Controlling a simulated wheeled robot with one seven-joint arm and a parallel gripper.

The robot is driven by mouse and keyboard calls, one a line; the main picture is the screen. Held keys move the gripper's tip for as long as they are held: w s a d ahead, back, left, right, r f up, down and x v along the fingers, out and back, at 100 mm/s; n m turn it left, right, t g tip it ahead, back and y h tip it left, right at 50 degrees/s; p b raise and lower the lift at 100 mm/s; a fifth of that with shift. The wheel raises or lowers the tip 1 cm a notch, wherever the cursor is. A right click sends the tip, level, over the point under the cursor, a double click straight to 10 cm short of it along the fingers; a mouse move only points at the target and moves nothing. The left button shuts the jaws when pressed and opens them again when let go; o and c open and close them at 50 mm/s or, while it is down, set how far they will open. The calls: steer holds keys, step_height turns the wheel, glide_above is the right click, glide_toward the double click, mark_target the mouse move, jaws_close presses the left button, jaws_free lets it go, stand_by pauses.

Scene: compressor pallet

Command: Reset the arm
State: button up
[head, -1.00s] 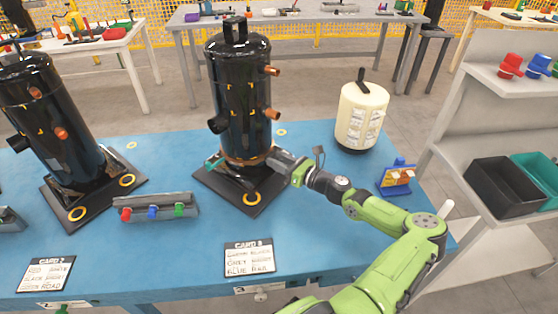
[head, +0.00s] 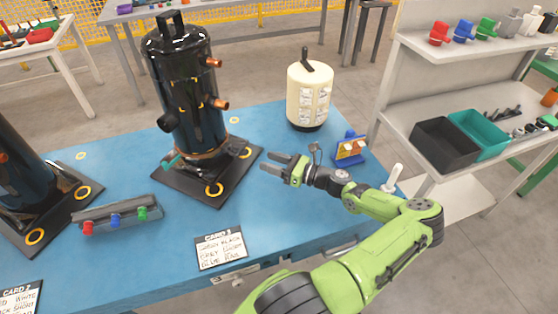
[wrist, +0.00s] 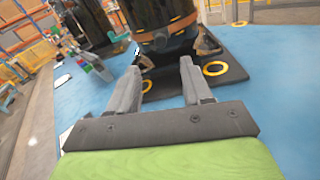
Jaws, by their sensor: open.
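My gripper (head: 283,169) is open and empty above the blue table (head: 250,219), right of the middle compressor. In the wrist view its two grey fingers (wrist: 160,88) are spread apart with nothing between them. The black compressor (head: 190,90) stands upright on its dark base plate (head: 212,187), with copper stubs on its side and a teal piece low at its left. In the wrist view the compressor's lower body (wrist: 160,20) is ahead of the fingers, and a yellow ring (wrist: 215,68) shows on the plate.
A cream canister (head: 308,95) and a small blue stand (head: 350,148) are behind my arm. A grey holder with coloured plugs (head: 117,214) lies left, and a card (head: 220,248) lies in front. A shelf (head: 470,70) with bins stands close on the right.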

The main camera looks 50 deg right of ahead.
steer(key=v, duration=0.2)
steer(key=shift+s+d, duration=0.1)
steer(key=shift+s, duration=0.25)
